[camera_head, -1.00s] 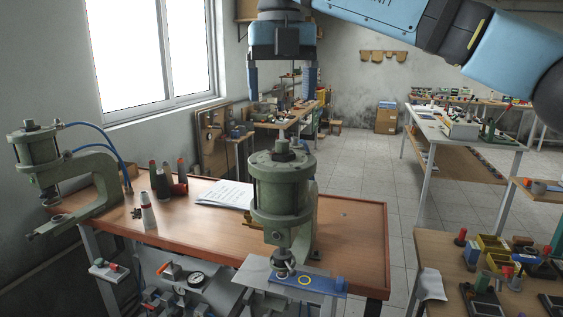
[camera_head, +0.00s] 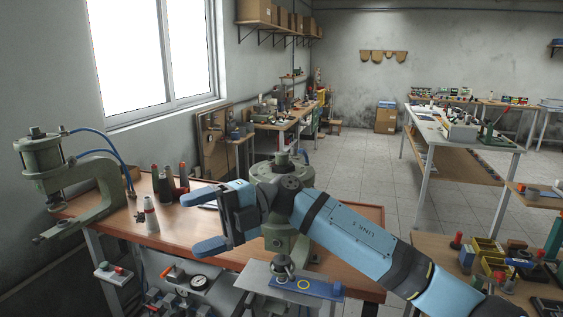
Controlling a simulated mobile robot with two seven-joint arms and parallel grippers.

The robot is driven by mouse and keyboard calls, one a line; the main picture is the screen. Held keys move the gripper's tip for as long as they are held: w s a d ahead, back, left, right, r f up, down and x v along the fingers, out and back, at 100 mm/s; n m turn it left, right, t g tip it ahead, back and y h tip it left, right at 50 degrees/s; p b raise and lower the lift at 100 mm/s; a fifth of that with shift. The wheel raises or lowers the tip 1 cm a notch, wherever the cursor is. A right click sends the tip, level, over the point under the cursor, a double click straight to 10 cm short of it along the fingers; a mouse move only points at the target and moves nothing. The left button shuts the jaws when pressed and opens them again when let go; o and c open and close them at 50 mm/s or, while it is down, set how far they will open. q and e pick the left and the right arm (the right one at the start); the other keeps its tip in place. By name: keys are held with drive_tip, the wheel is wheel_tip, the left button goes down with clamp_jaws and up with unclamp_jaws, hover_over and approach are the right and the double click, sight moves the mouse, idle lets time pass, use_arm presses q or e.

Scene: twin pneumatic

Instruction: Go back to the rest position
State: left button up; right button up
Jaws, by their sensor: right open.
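My right gripper (camera_head: 212,222) is in the middle of the head view, its two blue fingers pointing left and spread apart with nothing between them. Its blue arm comes in from the lower right and passes in front of the near green press (camera_head: 283,268), hiding much of its upper body. The gripper hangs in front of the orange-brown workbench (camera_head: 160,232); I cannot tell how far it is from the press. My left gripper is not in view.
A second green press (camera_head: 92,185) with blue hoses stands at the left. Dark and grey bottles (camera_head: 165,186) stand on the workbench. A blue plate (camera_head: 305,287) lies under the near press. A side table (camera_head: 430,262) with small parts is at the lower right. Tiled floor (camera_head: 375,185) is clear behind.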

drive_tip(key=d+f+m+t+h+p, duration=0.2)
drive_tip(key=d+f+m+t, duration=0.7)
drive_tip(key=f+m+t, duration=0.45)
drive_tip(key=d+f+m+t+h+p, duration=0.1)
drive_tip(key=d+f+m+t+p, duration=0.2)
drive_tip(key=d+f+m+t, duration=1)
drive_tip(key=s+d+f+m+g+h+p, duration=0.1)
drive_tip(key=s+d+f+m+g+h, duration=0.2)
drive_tip(key=s+f, duration=0.4)
drive_tip(key=s+d+f+m+g+h, duration=0.3)
drive_tip(key=s+d+f+m+h, duration=0.2)
drive_tip(key=s, duration=0.8)
wheel_tip(320, 180, down, 4)
drive_tip(key=d+m, duration=0.2)
drive_tip(key=m, duration=0.1)
drive_tip(key=shift+s+d+r+h+p, duration=0.2)
drive_tip(key=shift+s+d+h+p, duration=0.1)
drive_tip(key=shift+s+p, duration=0.1)
